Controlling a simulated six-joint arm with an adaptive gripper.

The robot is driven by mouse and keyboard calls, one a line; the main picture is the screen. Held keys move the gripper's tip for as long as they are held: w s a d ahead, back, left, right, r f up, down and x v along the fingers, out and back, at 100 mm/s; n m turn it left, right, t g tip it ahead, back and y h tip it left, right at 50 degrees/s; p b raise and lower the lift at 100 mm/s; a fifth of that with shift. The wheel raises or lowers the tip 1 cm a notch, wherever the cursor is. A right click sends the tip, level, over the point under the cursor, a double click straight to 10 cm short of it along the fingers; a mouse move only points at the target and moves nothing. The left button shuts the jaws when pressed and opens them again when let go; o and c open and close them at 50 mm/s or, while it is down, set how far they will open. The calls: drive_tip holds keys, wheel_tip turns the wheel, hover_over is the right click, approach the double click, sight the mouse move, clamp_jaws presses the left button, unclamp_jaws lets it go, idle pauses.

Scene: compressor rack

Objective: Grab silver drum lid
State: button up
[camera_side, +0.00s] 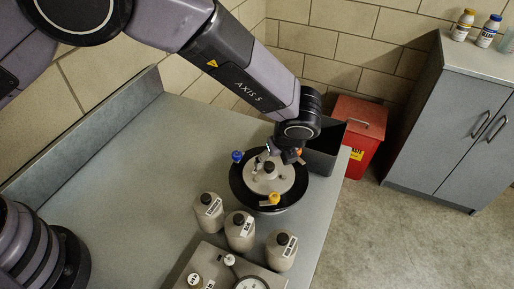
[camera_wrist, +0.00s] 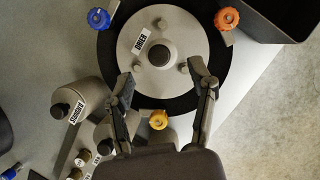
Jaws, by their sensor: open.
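In the side view the lid (camera_side: 284,180) is near the bench's right side, partly hidden by my gripper. My gripper (camera_wrist: 163,84) is open and empty in the wrist view, its two fingers spread over the lid's near part, one on each side of the knob's line. In the side view my gripper (camera_side: 268,158) is just above the lid; contact cannot be told.
Blue (camera_wrist: 98,18), orange (camera_wrist: 226,18) and yellow (camera_wrist: 158,120) knobs surround the lid. Three grey bottles (camera_side: 240,230) stand close in front, by a gauge unit (camera_side: 215,268). A dark bin (camera_side: 322,160) is behind, with a red waste box (camera_side: 360,125) beyond. The bench's left is clear.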

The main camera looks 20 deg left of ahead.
sight(269, 165)
drive_tip(key=x, duration=0.4)
drive_tip(key=shift+w+a+f, duration=0.1)
drive_tip(key=shift+a+f, duration=0.1)
drive_tip(key=shift+f, duration=0.15)
drive_tip(key=shift+c, duration=0.2)
clamp_jaws()
